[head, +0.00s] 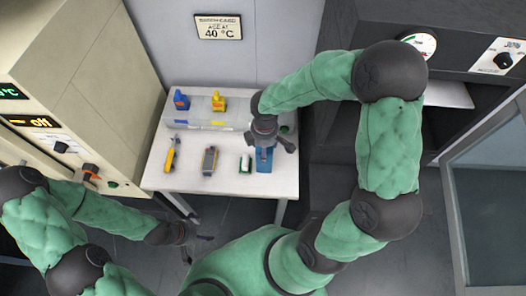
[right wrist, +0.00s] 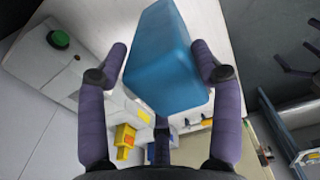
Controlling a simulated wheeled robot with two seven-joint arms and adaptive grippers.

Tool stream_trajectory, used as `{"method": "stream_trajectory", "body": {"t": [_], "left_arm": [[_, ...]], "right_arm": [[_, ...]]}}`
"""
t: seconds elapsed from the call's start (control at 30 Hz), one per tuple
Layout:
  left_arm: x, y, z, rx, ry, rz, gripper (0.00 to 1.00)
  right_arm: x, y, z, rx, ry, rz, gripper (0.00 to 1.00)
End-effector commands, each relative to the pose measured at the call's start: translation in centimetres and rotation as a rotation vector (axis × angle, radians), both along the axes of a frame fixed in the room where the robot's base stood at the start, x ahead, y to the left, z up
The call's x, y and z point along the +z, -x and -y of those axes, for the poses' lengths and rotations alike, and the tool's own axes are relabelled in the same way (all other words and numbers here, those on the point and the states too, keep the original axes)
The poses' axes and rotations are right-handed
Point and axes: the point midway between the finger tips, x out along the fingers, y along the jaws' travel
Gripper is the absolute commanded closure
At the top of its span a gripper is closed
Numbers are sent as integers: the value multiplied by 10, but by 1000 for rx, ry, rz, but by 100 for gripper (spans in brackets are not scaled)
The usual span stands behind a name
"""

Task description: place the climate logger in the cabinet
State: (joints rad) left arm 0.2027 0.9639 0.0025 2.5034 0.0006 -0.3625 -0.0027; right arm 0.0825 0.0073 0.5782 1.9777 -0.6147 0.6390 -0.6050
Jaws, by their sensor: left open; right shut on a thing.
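My right gripper (head: 265,142) is over the right part of the white table. It is shut on a blue box-shaped thing (head: 264,160), which may be the climate logger; no label is readable on it. In the right wrist view the blue box (right wrist: 168,58) sits between the fingers of the right gripper (right wrist: 163,66). A dark cabinet (head: 465,55) with a gauge and a knob stands at the right, its glass-paned door (head: 492,190) open. My left gripper (head: 190,243) is open and empty, low in front of the table.
On the table (head: 225,185) lie a yellow tool (head: 171,155), a grey-brown item (head: 210,160) and a white-green item (head: 245,163). Blue (head: 181,100) and yellow (head: 218,101) things stand on a raised ledge behind. A beige unit (head: 85,75) with displays stands at the left.

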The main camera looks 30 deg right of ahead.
Motion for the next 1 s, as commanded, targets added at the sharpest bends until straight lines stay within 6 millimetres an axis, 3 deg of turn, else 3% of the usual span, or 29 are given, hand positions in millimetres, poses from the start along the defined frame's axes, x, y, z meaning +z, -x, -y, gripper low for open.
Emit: {"method": "stream_trajectory", "body": {"t": [0.37, 0.57, 0.97, 1.0], "left_arm": [[-5, 0, 0, 0, 0, 0, 4], [-12, 0, 0, 0, 0, 0, 4], [-15, 0, 0, 0, 0, 0, 4], [-16, 0, 0, 0, 0, 0, 4]], "right_arm": [[-26, -20, 5, -1, 0, 0, 92], [-52, -18, 5, -1, -1, -1, 92], [-57, -19, 5, -1, 0, 1, 92], [-58, -18, 5, 0, 0, 0, 32]]}}
